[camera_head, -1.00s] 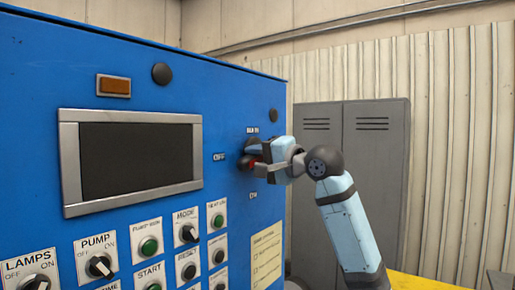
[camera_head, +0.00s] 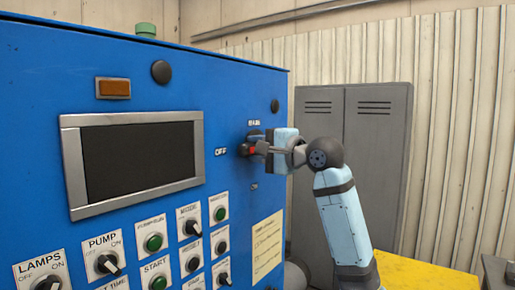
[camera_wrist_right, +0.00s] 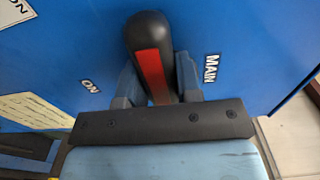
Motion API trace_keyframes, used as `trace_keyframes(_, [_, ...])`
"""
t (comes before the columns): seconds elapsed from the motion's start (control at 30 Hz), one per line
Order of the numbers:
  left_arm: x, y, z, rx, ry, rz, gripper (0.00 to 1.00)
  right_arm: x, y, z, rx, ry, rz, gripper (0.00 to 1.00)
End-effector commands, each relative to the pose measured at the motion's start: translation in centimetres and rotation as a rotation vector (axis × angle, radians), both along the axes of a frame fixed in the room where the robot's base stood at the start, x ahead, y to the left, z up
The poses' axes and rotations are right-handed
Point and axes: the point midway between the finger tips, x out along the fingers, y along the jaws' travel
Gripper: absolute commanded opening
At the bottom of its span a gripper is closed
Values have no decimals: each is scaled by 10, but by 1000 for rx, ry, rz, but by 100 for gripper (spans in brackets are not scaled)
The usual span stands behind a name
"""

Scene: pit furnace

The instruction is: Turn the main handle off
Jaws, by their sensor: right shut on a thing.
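The main handle (camera_head: 246,150) is black with a red stripe. It sits on the blue panel among the MAIN label above, the OFF label (camera_head: 221,152) at left and the ON label (camera_head: 254,186) below. It points left, level with OFF. In the right wrist view the handle (camera_wrist_right: 148,45) stands between both fingers, with MAIN to its right and ON to its left. My right gripper (camera_head: 259,147) is shut on the handle; the right wrist view shows the gripper (camera_wrist_right: 160,90) too. The fingers partly hide the handle's base. My left gripper is not in view.
The blue panel carries a dark screen (camera_head: 138,162), with several knobs and green buttons below, including the PUMP knob (camera_head: 107,263). A paper notice (camera_head: 267,247) is below the handle. Grey lockers (camera_head: 375,150) stand behind my right arm. A yellow surface (camera_head: 425,273) is at lower right.

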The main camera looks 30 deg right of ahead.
Motion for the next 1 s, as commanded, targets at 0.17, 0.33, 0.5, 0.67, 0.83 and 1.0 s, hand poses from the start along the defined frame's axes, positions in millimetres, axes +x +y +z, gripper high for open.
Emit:
trace_keyframes(0.17, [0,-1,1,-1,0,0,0,0,0,0,5,1,1,57])
trace_keyframes(0.33, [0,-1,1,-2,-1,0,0,0,0,0,3,0,1,57])
trace_keyframes(0.5, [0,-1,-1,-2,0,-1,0,-3,-1,0,2,0,0,57])
trace_keyframes(0.67, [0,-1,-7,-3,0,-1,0,-22,-10,-2,2,-2,0,57])
trace_keyframes(0.83, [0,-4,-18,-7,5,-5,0,-59,-25,-3,1,-3,-2,57])
trace_keyframes(1.0, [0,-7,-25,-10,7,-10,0,-93,-39,-2,2,-1,-2,57])
